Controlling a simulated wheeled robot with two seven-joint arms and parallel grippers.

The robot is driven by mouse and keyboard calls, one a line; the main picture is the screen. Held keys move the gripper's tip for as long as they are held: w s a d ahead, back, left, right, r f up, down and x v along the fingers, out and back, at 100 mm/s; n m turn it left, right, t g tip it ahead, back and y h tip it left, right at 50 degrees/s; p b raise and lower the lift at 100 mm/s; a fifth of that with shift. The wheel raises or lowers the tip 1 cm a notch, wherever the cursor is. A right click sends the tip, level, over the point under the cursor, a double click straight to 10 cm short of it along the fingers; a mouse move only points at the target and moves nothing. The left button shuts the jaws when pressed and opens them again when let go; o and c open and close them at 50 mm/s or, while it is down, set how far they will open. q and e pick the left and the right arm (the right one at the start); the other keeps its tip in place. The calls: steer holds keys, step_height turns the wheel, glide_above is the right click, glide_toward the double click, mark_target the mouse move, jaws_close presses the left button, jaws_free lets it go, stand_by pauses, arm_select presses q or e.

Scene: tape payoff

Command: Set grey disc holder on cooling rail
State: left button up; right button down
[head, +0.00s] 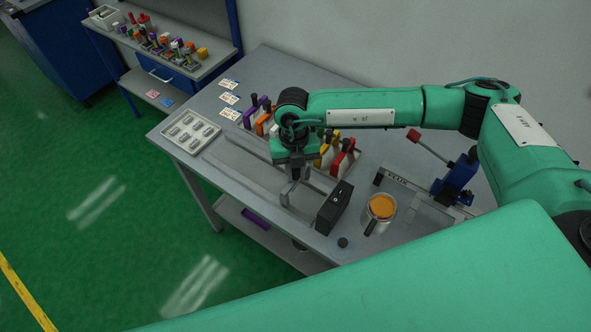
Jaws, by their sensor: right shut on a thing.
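My right gripper (291,194) points down over the front middle of the grey table (228,98). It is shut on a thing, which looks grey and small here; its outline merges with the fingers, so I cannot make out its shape. A long grey rail (258,161) runs along the table below and left of the gripper; I cannot tell whether the held thing touches it. Several coloured holders with black handles stand in a row behind the gripper, among them a purple one (250,112) and a red one (343,160). My left gripper is out of view.
A black box (335,208) stands just right of the gripper, with a can of orange stuff (382,206) beyond it. A blue lever press (457,178) stands farther right. A pale tray (189,134) lies at the left end. Cards (229,99) lie at the back.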

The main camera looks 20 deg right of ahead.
steer(key=shift+f+b, duration=0.35)
steer(key=shift+b, duration=0.05)
stand_by(0.6)
steer(key=c, duration=1.2)
jaws_free()
steer(key=shift+o, duration=0.4)
steer(key=o, duration=0.5)
steer(key=shift+r+p, duration=1.65)
steer(key=shift+r, duration=1.9)
